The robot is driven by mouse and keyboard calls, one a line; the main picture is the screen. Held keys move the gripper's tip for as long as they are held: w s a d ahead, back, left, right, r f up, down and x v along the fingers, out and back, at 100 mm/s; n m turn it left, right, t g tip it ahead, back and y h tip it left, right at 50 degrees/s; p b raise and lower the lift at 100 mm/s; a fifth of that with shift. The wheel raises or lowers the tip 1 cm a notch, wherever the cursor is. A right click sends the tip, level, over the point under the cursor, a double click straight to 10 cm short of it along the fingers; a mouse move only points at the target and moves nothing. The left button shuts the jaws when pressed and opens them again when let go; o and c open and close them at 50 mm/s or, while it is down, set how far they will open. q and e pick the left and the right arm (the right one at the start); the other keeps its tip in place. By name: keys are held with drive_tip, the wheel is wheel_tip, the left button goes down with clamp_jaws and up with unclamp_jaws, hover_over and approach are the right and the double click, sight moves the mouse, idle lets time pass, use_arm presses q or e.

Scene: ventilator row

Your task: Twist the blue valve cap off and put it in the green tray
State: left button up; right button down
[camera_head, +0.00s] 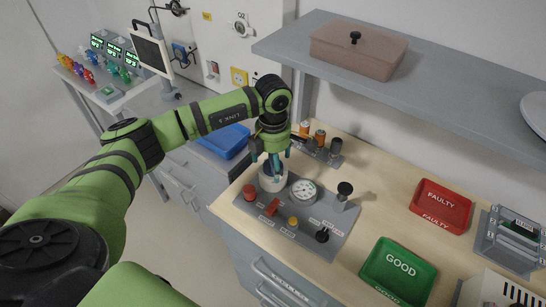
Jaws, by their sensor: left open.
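A white round housing (273,184) stands at the back left of a grey panel (328,237) on the wooden counter. A dark blue top, which looks like the valve cap (267,169), shows in it, partly hidden by my fingers. My left gripper (267,164) points down over this cap, its fingers open and spread around it. I cannot tell whether they touch it. The green tray (373,277), marked GOOD, lies at the front right of the counter and looks empty. My right gripper is not in view.
The panel also bears a gauge (304,191), a red knob (249,191), a yellow button (293,221) and black-topped controls (345,188). A red FAULTY tray (441,206) lies behind the green one. A grey shelf (420,85) overhangs the back. Counter between panel and trays is clear.

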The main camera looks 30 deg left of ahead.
use_arm(q)
drive_tip(key=c, duration=1.3)
drive_tip(key=shift+o, duration=0.6)
drive_tip(key=n, duration=0.4)
drive_tip(key=shift+n, duration=0.3)
drive_tip(key=n+p, duration=0.1)
drive_tip(key=n, duration=0.3)
drive_tip(key=shift+d, duration=0.1)
drive_tip(key=shift+n, duration=0.3)
drive_tip(key=shift+r, duration=0.15)
